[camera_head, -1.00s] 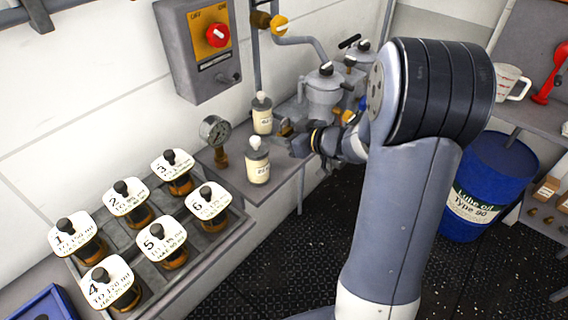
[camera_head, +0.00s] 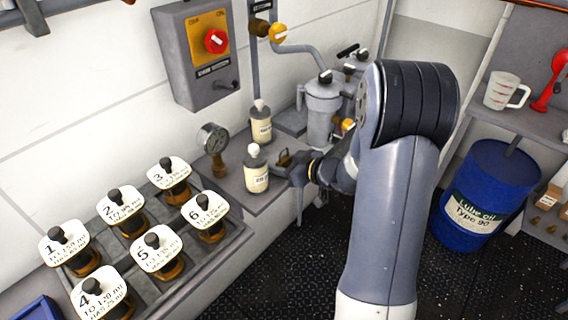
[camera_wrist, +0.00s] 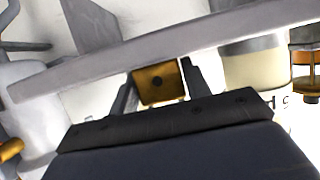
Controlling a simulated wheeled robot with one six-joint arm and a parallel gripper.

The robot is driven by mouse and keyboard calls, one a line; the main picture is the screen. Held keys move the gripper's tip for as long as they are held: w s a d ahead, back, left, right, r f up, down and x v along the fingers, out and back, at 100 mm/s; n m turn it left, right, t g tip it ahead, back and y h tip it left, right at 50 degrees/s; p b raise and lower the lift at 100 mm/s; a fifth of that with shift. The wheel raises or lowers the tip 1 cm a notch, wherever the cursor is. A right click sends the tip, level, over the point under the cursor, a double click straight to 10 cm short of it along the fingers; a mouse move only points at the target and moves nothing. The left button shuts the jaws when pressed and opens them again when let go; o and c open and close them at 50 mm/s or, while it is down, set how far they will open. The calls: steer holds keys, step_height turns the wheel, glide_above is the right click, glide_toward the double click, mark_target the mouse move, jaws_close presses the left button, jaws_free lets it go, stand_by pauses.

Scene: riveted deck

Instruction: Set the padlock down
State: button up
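The brass padlock (camera_wrist: 158,84) sits between the two fingers of my gripper (camera_wrist: 160,85) in the wrist view, with its small dark hole facing the camera. The fingers are at its two sides, and the gripper looks shut on it. In the head view the padlock (camera_head: 284,160) is small and partly hidden by my gripper (camera_head: 290,166). It is by the right end of the grey wall shelf (camera_head: 226,181), just right of the front cream bottle. I cannot tell whether it touches the shelf. Its shackle is not clear.
Two cream bottles stand on the shelf, one in front (camera_head: 256,172) and one behind (camera_head: 261,127). A pressure gauge (camera_head: 212,138) is to their left. Grey filter pots (camera_head: 323,108) stand behind my gripper. A rack of numbered sample jars (camera_head: 226,236) is at lower left.

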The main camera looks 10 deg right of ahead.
steer(key=o, duration=0.3)
steer(key=shift+o, duration=0.2)
steer(key=shift+r, duration=0.25)
steer(key=p+v, duration=0.1)
steer(key=v, duration=1.1)
steer(key=shift+f, duration=0.15)
